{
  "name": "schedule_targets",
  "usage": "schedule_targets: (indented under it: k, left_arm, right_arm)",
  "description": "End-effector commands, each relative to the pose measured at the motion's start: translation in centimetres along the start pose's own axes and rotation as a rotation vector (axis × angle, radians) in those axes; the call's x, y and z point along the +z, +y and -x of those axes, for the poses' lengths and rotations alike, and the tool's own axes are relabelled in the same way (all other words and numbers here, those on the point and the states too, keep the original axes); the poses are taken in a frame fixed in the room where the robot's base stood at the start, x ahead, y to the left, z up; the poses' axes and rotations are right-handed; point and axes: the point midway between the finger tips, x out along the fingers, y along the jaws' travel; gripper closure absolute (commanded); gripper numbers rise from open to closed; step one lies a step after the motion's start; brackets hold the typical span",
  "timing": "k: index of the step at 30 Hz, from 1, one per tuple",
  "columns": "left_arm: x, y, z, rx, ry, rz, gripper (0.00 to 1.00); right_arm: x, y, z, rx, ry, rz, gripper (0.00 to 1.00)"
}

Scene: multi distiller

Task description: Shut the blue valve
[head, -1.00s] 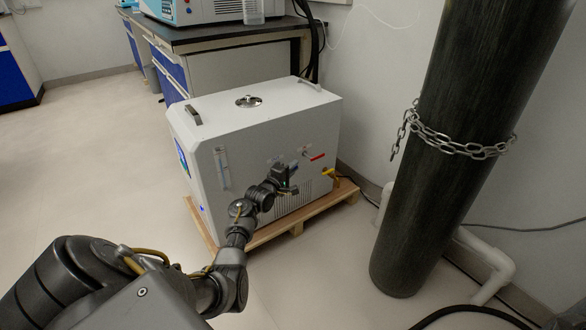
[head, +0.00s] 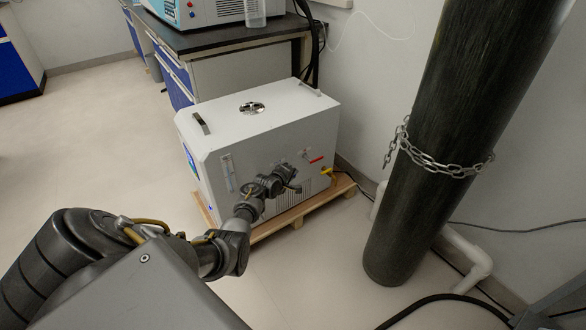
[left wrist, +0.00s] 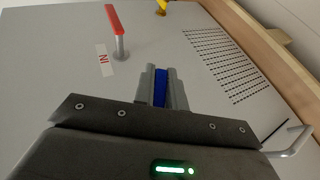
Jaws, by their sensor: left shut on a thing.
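The blue valve's handle (left wrist: 161,88) shows in the left wrist view as a blue strip between the two fingers of my left gripper (left wrist: 161,87). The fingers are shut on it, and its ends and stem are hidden. In the head view my left gripper (head: 287,173) is at the front panel of the white machine (head: 262,122) and covers the blue valve there. My right gripper is not in view.
A red-handled valve (left wrist: 115,28) stands beside a label reading IN. A yellow tap (head: 327,170) is to its right in the head view. The machine sits on a wooden pallet (head: 270,228). A chained dark cylinder (head: 425,170) stands to the right. The floor at left is clear.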

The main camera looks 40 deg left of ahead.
Motion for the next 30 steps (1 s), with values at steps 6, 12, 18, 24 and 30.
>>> schedule_targets:
  k: [6,12,18,24,30]
  left_arm:
    - [0.1,-0.1,0.3,-0.145,-0.006,-0.06,1.0]
    - [0.1,-1.0,0.3,-0.312,-0.005,-0.128,1.0]
    - [0.0,-2.0,0.5,-0.487,-0.005,-0.201,1.0]
    - [-0.1,-2.9,0.7,-0.655,-0.005,-0.272,1.0]
    - [-0.3,-3.5,1.1,-0.798,-0.003,-0.33,1.0]
  right_arm:
    - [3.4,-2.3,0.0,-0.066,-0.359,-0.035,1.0]
    - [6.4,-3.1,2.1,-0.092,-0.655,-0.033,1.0]
    - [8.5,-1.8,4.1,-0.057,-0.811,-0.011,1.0]
    - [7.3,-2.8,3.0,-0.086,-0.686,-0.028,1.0]
    - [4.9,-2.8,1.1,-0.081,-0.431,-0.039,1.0]
